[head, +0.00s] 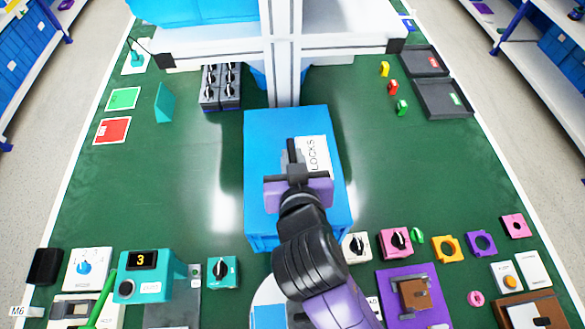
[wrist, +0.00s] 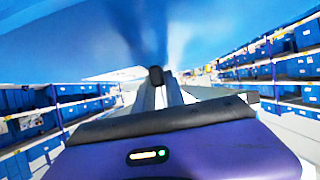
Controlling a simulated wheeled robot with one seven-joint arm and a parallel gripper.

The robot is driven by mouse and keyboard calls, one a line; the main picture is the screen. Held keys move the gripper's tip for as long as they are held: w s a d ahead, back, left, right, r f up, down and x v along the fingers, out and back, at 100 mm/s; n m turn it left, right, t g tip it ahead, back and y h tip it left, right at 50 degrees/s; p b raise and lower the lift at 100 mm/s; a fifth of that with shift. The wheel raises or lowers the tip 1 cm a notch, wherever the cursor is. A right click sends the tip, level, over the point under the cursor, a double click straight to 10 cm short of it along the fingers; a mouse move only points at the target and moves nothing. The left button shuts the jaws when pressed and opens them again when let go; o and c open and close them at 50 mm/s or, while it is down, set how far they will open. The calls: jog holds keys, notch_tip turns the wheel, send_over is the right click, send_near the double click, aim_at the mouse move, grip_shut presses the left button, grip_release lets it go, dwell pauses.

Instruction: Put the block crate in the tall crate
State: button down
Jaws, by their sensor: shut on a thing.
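The block crate (head: 285,125) is a big blue box with a white label reading "LOCKS", its first letter hidden by my gripper. It fills the middle of the head view. My gripper (head: 292,152) lies over it, beside the label, and is shut on it. In the wrist view, a blue surface (wrist: 60,35) spreads above my gripper (wrist: 156,80), and the exact grip is hard to see. A blue crate (head: 180,10) stands on the white rack at the top left of the head view; I cannot tell whether it is the tall crate.
A white rack (head: 282,50) with a central post stands just beyond the block crate. Switch modules, including a teal box (head: 150,280), line the near edge. Dark trays (head: 440,98) lie far right.

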jog(key=shift+a+f, duration=0.1)
jog(key=shift+f, duration=2.1)
jog(key=c, duration=1.8)
grip_release()
jog(key=shift+f, duration=0.25)
jog(key=shift+c, duration=0.2)
jog(key=o, duration=0.4)
jog(key=shift+o, duration=0.2)
jog(key=shift+r, duration=0.1)
